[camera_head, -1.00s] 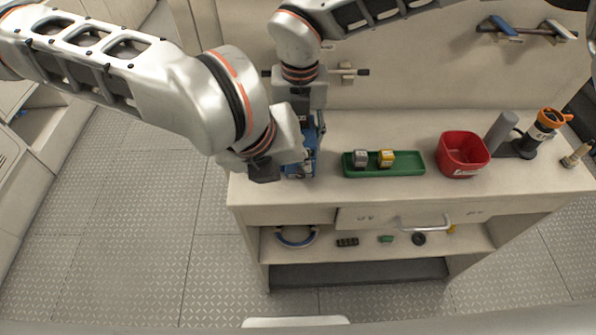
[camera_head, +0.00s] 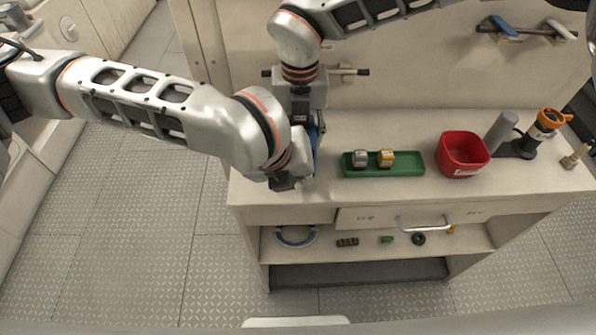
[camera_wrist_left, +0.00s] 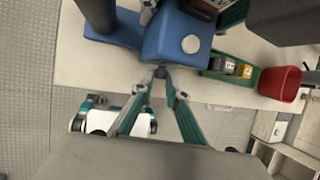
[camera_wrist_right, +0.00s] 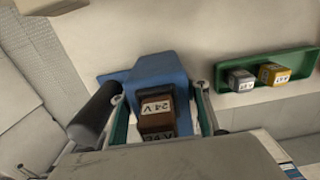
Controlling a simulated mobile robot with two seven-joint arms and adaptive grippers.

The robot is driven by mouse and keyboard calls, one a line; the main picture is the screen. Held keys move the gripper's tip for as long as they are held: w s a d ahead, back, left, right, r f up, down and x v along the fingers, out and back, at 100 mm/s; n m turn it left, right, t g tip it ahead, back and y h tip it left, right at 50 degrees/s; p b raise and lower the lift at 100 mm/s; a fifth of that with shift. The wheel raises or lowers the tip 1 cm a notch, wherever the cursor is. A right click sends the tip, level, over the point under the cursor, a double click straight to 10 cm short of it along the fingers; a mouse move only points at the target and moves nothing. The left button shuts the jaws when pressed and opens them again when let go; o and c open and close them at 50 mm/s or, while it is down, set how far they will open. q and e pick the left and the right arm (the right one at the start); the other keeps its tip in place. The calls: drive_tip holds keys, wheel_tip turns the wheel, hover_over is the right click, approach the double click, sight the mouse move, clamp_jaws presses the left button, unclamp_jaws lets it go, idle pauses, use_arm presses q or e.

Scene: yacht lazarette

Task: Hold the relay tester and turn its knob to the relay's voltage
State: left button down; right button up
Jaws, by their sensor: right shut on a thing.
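The blue relay tester (camera_wrist_right: 160,72) shows in the right wrist view with a dark brown relay (camera_wrist_right: 157,122) in it, labelled "24V". My right gripper (camera_wrist_right: 160,103) is shut on the tester, one finger on each side. In the left wrist view the tester's blue body (camera_wrist_left: 177,38) has a pale round spot (camera_wrist_left: 191,44); I cannot tell whether this is the knob. My left gripper (camera_wrist_left: 160,75) has its fingertips together at the body's lower edge; whether they touch is unclear. In the head view my left gripper (camera_head: 284,183) hides most of the tester (camera_head: 313,135).
A green tray (camera_head: 410,170) holds a grey relay (camera_head: 360,158) and a yellow relay (camera_head: 386,158). A red bin (camera_head: 463,154) and an orange-topped tool (camera_head: 548,120) stand farther right. The shelf below holds small items, including a blue ring-shaped handle (camera_head: 296,240).

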use_arm(q)
drive_tip(key=shift+d, duration=0.1)
drive_tip(key=shift+d+m+y, duration=0.3)
drive_tip(key=shift+y, duration=0.9)
drive_tip(key=shift+d+m+y, duration=0.25)
drive_tip(key=shift+m+y, duration=0.05)
drive_tip(key=shift+y, duration=1.2)
drive_tip(key=c, duration=2)
unclamp_jaws()
drive_tip(key=shift+r, duration=0.1)
wheel_tip(320, 180, up, 10)
drive_tip(key=shift+f, duration=0.1)
